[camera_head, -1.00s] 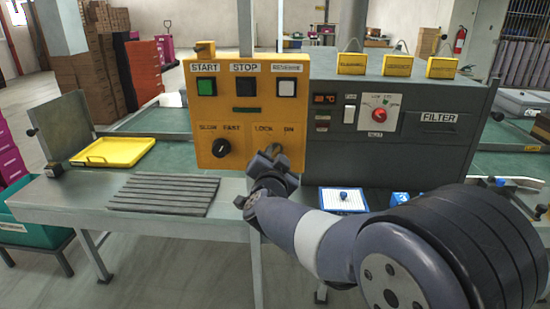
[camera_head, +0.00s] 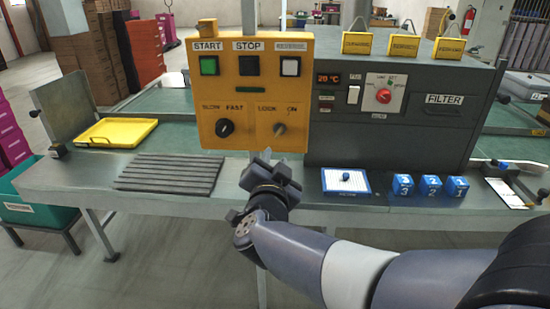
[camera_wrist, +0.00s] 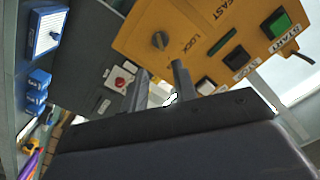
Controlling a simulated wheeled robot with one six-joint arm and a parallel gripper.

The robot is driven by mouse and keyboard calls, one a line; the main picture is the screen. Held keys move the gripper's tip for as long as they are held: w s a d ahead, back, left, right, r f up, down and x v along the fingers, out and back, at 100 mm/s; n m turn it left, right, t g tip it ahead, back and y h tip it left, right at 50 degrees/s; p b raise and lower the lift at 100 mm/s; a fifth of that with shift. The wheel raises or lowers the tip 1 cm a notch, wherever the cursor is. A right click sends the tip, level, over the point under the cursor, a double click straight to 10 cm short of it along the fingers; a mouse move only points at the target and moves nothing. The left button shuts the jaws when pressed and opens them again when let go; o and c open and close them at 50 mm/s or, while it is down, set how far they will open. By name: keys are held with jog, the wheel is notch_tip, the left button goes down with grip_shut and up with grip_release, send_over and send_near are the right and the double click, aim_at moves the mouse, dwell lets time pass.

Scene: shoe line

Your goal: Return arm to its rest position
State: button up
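My arm reaches in from the lower right in the head view. My gripper (camera_head: 264,168) is in front of the bench edge, below the yellow control panel (camera_head: 250,132). In the wrist view its two fingers (camera_wrist: 160,84) stand apart with nothing between them. The panel's LOCK/ON knob (camera_head: 279,129) is uncovered and clear of the gripper; it also shows in the wrist view (camera_wrist: 160,40). The SLOW/FAST knob (camera_head: 224,128) sits left of it. The START button (camera_head: 208,66) is green.
A grey filter unit (camera_head: 400,110) stands right of the panel. A blue-edged white board (camera_head: 345,182) and several blue numbered cubes (camera_head: 430,187) lie on the bench before it. A ridged grey mat (camera_head: 168,174) and yellow tray (camera_head: 118,133) are at left.

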aim_at(279, 135)
jog(key=w, duration=1.1)
jog(key=shift+d, duration=0.2)
jog(key=shift+s, duration=0.1)
